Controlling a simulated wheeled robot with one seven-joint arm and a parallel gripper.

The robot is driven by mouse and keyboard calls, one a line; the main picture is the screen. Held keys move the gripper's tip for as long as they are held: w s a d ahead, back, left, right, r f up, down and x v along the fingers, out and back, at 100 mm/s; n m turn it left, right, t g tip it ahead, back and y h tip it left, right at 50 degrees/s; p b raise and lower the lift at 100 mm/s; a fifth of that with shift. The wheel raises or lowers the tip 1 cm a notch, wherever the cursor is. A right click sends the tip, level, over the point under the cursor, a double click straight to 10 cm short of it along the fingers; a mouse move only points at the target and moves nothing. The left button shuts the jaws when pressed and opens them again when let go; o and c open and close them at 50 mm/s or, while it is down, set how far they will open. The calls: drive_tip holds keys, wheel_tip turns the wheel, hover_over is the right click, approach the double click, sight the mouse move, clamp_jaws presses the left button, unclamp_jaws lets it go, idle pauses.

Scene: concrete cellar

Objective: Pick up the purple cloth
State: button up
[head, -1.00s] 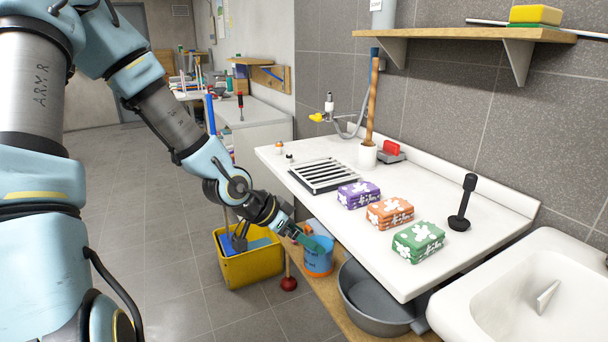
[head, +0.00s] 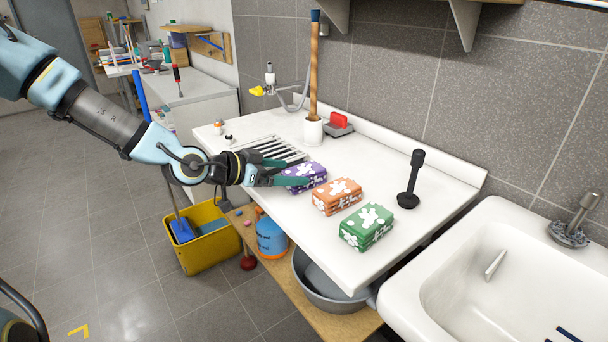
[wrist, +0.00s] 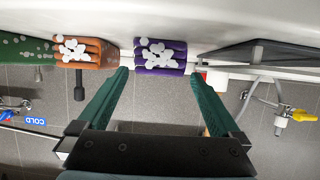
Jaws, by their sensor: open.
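The purple cloth (head: 304,176) is a folded stack with white flower shapes, lying on the white counter beside the orange cloth. My gripper (head: 292,172) is at the counter's front edge, at the purple cloth's left side, with its green fingers pointing toward it. In the wrist view, the purple cloth (wrist: 160,57) lies ahead, in line with the gap between the two open fingers (wrist: 160,82). The gap holds nothing. In the head view a finger overlaps part of the cloth; I cannot tell whether it touches.
An orange cloth (head: 337,197) and a green cloth (head: 367,228) lie to the right on the counter (head: 300,232). A drain grate (head: 272,148) is behind my gripper. A black utensil (head: 411,180) stands at the back right. The sink (head: 490,262) is further right.

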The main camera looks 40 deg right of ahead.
sight(306, 173)
drive_tip(key=p+x, duration=0.2)
drive_tip(key=x, duration=0.3)
drive_tip(key=shift+s+d, duration=0.15)
drive_tip(key=shift+s, duration=0.05)
drive_tip(key=shift+d+f, duration=0.25)
drive_tip(key=c, duration=1.3)
drive_tip(key=shift+o, duration=0.2)
